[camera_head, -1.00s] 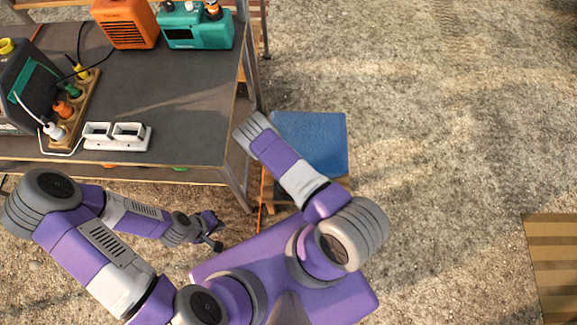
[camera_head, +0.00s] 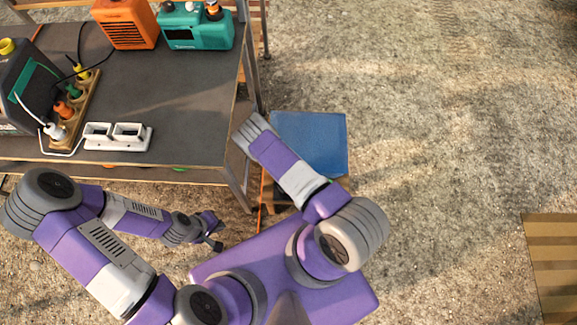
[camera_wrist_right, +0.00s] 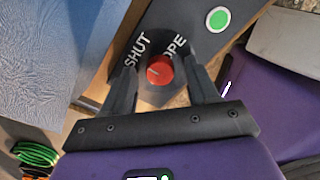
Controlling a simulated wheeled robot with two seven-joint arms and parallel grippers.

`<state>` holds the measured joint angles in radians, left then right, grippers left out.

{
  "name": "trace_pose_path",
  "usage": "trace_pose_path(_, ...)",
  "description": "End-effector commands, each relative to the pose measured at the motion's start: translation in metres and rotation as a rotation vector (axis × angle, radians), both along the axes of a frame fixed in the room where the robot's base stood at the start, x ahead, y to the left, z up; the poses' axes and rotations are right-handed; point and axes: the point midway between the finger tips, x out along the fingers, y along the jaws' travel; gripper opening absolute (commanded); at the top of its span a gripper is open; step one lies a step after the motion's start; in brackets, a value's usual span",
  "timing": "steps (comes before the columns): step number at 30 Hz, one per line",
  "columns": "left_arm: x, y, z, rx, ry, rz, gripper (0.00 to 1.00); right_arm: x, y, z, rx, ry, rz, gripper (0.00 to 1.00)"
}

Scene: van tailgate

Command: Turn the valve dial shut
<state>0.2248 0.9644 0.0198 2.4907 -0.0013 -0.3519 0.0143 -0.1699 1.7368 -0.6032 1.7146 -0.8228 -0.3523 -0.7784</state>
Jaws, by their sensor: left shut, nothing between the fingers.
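In the right wrist view, the red valve dial (camera_wrist_right: 159,70) sits on a dark panel between the words SHUT on its left and OPE, partly covered, on its right. A small pale mark shows on the dial's face, too small to read surely. My right gripper (camera_wrist_right: 161,68) has its two dark fingers apart, one on each side of the dial, with visible gaps. In the head view the right gripper and dial are hidden behind my right forearm. My left gripper (camera_head: 217,232) is shut and empty, low in front of the table, away from the dial.
A green button (camera_wrist_right: 218,19) sits near the dial. A blue-topped box (camera_head: 315,140) stands right of the grey table (camera_head: 185,110). The table holds a white socket strip (camera_head: 118,137), an orange unit (camera_head: 126,25) and a teal unit (camera_head: 196,30).

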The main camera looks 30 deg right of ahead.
Motion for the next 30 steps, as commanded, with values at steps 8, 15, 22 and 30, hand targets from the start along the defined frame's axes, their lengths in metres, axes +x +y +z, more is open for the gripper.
trace_pose_path(8, 0.000, 0.000, 0.002, 0.000, 0.000, 0.000, 0.00, 0.000, 0.000, 0.003, 0.000, 0.000, -0.001, 0.59)
trace_pose_path(15, 0.000, 0.000, 0.020, 0.000, 0.000, 0.000, 0.00, 0.001, 0.000, 0.040, 0.000, -0.001, -0.002, 0.59)
trace_pose_path(22, 0.000, 0.000, 0.032, 0.000, 0.000, 0.000, 0.00, 0.000, 0.000, 0.071, 0.000, 0.000, -0.001, 0.59)
trace_pose_path(30, 0.000, 0.000, 0.033, 0.000, 0.000, 0.000, 0.00, 0.000, 0.000, 0.076, 0.000, 0.000, 0.000, 0.59)
